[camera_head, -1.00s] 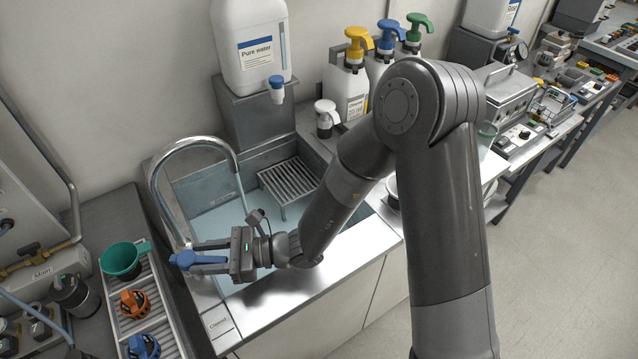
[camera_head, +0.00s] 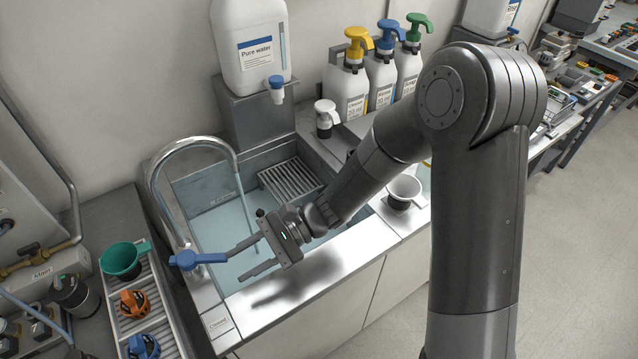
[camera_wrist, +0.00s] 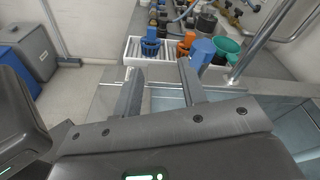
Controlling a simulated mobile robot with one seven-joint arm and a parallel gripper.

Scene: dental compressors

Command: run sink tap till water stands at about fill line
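The curved metal tap (camera_head: 158,190) stands at the left of the sink (camera_head: 345,243), and a thin water stream (camera_head: 243,195) runs from its spout. Light blue water (camera_head: 215,225) stands in the basin. I cannot make out where its surface lies against a fill line. The blue tap lever (camera_head: 195,259) points right, toward the basin; it also shows in the wrist view (camera_wrist: 201,52). My gripper (camera_head: 238,264) is open and empty over the front of the basin. Its upper fingertip is close to the lever's end; I cannot tell whether they touch.
A metal grating (camera_head: 290,180) sits at the back right of the basin. A pure water tank (camera_head: 250,45) stands behind it. A white tray (camera_head: 165,305) with a green funnel (camera_head: 122,260) and orange and blue parts lies left.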

